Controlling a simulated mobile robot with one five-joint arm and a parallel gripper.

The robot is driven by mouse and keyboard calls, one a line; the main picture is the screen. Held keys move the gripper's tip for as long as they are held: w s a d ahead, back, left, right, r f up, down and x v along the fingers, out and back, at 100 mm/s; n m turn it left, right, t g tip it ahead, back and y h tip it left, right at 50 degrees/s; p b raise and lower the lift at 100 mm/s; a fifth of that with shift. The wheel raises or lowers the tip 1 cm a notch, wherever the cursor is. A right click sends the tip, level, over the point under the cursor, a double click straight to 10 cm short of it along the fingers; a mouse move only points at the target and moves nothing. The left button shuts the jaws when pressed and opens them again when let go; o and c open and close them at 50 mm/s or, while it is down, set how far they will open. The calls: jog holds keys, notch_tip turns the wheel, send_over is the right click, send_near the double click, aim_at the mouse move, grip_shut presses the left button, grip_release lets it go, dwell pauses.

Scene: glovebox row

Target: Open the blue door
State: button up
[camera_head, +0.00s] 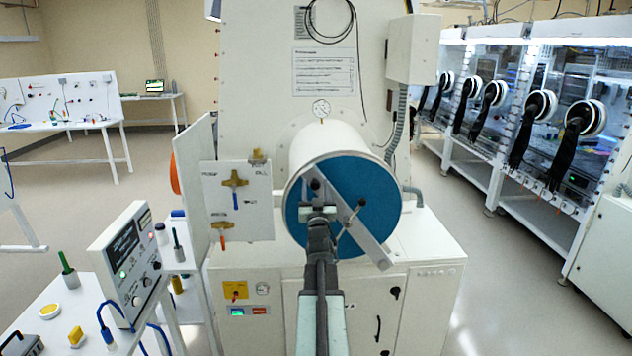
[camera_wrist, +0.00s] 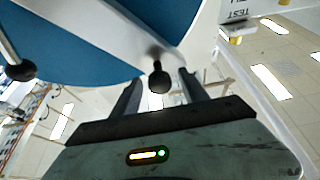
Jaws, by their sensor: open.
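The blue door (camera_head: 375,187) is a round disc on the front end of a white cylinder; it looks shut. A pale grey bar (camera_head: 374,246) crosses it diagonally, with a thin black-ball lever near its middle. In the wrist view the blue door (camera_wrist: 75,85) fills the upper left, with the bar (camera_wrist: 125,28) across it. My gripper (camera_head: 318,208) is open in front of the door's left part, near the bar's upper end. In the wrist view, a black knob (camera_wrist: 158,80) on the bar shows between the open fingers of my gripper (camera_wrist: 160,86). Contact cannot be told.
A white panel with brass valves (camera_head: 236,195) stands close left of the door. A bench with a control box (camera_head: 128,262) is at the lower left. A white cabinet (camera_head: 430,275) is below the door. Gloveboxes (camera_head: 535,105) line the right, with open floor before them.

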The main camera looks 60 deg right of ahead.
jog(key=shift+w+d+r, duration=0.25)
jog(key=shift+w+d, duration=0.05)
jog(key=shift+d, duration=0.1)
jog(key=shift+f, duration=0.1)
grip_shut()
dwell(1.0)
